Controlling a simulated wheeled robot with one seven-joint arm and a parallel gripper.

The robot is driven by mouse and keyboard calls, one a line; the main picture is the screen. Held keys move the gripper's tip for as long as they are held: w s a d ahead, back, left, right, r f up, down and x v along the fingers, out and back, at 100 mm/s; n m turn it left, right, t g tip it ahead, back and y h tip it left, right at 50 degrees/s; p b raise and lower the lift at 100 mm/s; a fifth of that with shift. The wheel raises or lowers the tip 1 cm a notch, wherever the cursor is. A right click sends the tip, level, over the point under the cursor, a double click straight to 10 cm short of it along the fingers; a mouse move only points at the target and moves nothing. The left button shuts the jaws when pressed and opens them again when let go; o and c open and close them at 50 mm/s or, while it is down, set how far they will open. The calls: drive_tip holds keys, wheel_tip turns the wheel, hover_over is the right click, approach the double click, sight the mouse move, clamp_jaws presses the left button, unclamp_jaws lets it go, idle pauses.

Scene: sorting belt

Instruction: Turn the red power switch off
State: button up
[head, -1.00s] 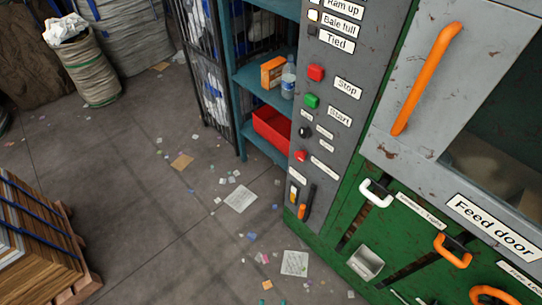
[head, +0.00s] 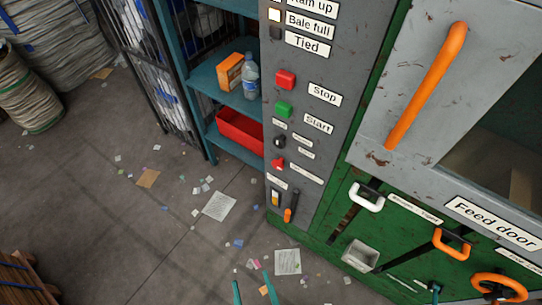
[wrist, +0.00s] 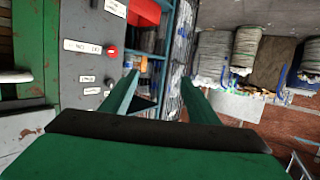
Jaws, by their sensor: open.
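The grey control panel (head: 315,150) carries a small red rotary-looking switch (head: 278,163) low down, below a black knob (head: 279,142). Its label is too small to read. A red button (head: 285,79) labelled Stop sits higher, above a green button (head: 283,108) labelled Start. In the wrist view, a red round control (wrist: 111,51) shows on a grey panel left of my fingers; I cannot tell surely which one it is. My gripper (head: 253,290) shows two teal fingertips at the bottom edge, below the panel. In the wrist view my gripper (wrist: 159,78) is open and empty, touching nothing.
An orange-handled lever (head: 290,208) is below the red switch. The feed door's orange handle (head: 426,85) and a white handle (head: 367,197) stick out at right. A shelf with a red bin (head: 240,136) stands left. The floor has scattered paper.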

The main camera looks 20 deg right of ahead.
drive_tip(key=w+f+g, duration=0.2)
drive_tip(key=w+f, duration=0.5)
drive_tip(key=w, duration=0.2)
drive_tip(key=m+g+h, duration=0.5)
drive_tip(key=m+h, duration=0.5)
drive_tip(key=h, duration=0.1)
approach(277, 165)
drive_tip(key=x, duration=0.9)
drive_tip(key=shift+a+f, duration=0.15)
drive_tip(key=c, duration=1)
